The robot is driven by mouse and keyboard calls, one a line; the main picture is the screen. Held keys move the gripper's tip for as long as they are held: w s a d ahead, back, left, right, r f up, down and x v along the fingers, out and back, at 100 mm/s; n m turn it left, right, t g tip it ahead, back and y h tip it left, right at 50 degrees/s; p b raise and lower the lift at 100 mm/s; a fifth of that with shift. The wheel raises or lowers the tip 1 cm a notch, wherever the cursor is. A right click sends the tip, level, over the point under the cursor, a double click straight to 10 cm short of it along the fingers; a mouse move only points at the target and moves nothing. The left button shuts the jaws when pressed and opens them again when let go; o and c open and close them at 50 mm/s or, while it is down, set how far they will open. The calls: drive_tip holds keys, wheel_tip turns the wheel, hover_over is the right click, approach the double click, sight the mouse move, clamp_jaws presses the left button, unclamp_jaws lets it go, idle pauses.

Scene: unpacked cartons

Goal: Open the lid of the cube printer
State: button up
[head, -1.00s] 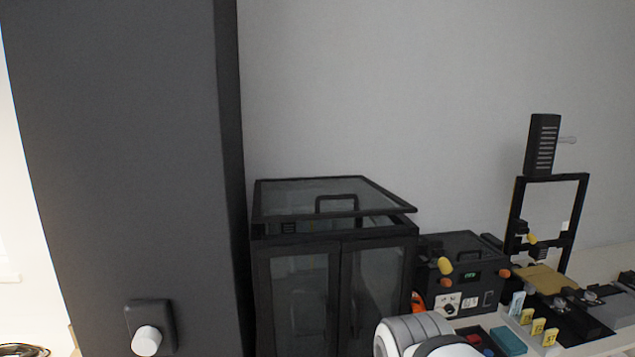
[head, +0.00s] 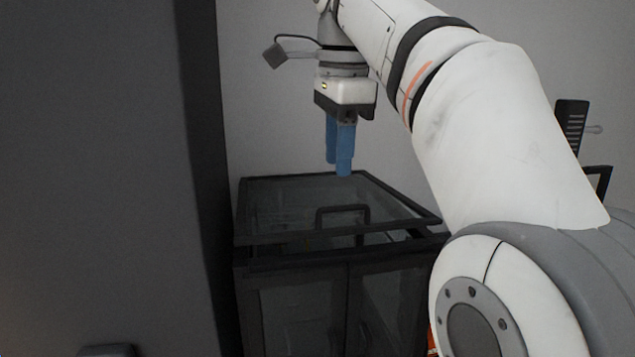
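The cube printer (head: 296,262) is a black-framed box with clear front doors, standing beside the dark column. Its lid (head: 275,205) is a glass panel in a black frame, and it looks slightly raised at the front above the body. A black handle (head: 342,209) stands up on the lid. My gripper (head: 339,172), with blue fingers pointing down, hangs above the lid near the handle, apart from it. Nothing shows between the fingers. One finger partly overlaps the other, so the gap between them is hard to judge.
A tall dark column or cabinet (head: 105,180) stands close on the left of the printer. My arm covers most of the right side and hides the bench there. A black frame with a slatted part (head: 571,125) shows behind it. The wall above the printer is plain.

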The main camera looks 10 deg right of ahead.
sight(334, 207)
drive_tip(key=shift+m, duration=0.4)
drive_tip(key=f, duration=0.3)
drive_tip(key=w+f+b, duration=0.1)
drive_tip(key=f, duration=0.2)
drive_tip(key=shift+w+f, duration=0.15)
drive_tip(key=shift+f, duration=0.2)
clamp_jaws()
